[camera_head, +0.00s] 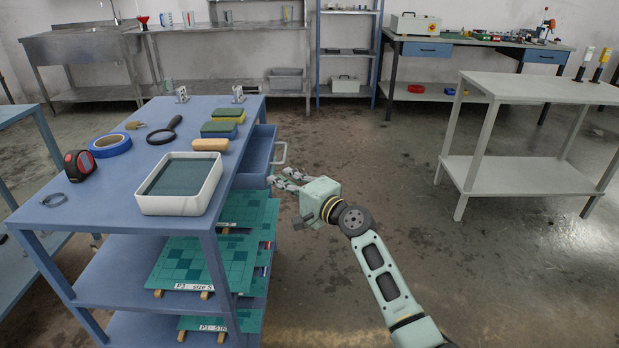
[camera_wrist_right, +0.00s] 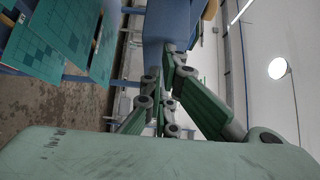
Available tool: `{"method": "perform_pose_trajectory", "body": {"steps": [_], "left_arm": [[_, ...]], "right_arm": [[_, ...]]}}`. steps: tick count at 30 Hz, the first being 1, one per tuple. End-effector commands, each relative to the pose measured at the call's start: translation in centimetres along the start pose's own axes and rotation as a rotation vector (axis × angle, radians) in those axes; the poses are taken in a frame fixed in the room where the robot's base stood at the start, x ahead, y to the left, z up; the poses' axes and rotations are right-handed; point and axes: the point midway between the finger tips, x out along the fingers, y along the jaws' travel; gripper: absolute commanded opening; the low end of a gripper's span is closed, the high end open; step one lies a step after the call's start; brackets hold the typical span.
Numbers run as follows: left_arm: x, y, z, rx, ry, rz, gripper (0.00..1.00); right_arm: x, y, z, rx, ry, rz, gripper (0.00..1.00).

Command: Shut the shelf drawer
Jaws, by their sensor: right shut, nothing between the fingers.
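The blue shelf drawer (camera_head: 257,158) sticks out to the right from under the top of the blue shelf (camera_head: 118,190), so it stands partly open. Its light bar handle (camera_head: 284,153) is on its right-hand front. My right gripper (camera_head: 274,181) is shut and empty, just below the handle beside the drawer front. In the right wrist view, the fingers of my right gripper (camera_wrist_right: 167,72) point at a blue panel (camera_wrist_right: 156,24) that looks like the drawer; I cannot tell whether they touch it. My left gripper is not in view.
On the shelf top are a white tray (camera_head: 146,205), blue tape (camera_head: 110,151), a magnifier (camera_head: 165,132) and sponges (camera_head: 218,130). Green plates (camera_head: 190,270) lie on the lower levels, jutting out below the drawer. The floor to the right is clear up to a grey table (camera_head: 540,88).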

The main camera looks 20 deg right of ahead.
Motion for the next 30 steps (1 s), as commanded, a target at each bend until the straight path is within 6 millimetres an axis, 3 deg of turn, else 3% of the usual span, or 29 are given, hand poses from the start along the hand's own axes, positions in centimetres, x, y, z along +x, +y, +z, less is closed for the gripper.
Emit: {"method": "perform_pose_trajectory", "body": {"steps": [6,12,30], "left_arm": [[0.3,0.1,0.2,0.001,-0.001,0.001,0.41],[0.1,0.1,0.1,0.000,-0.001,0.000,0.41],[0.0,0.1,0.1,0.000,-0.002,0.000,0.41]], "right_arm": [[3.6,0.0,3.7,0.003,-0.004,-0.001,0.00],[5.2,0.0,5.2,0.002,-0.001,0.000,0.00],[5.6,0.1,5.8,0.001,-0.004,0.001,0.00]]}}
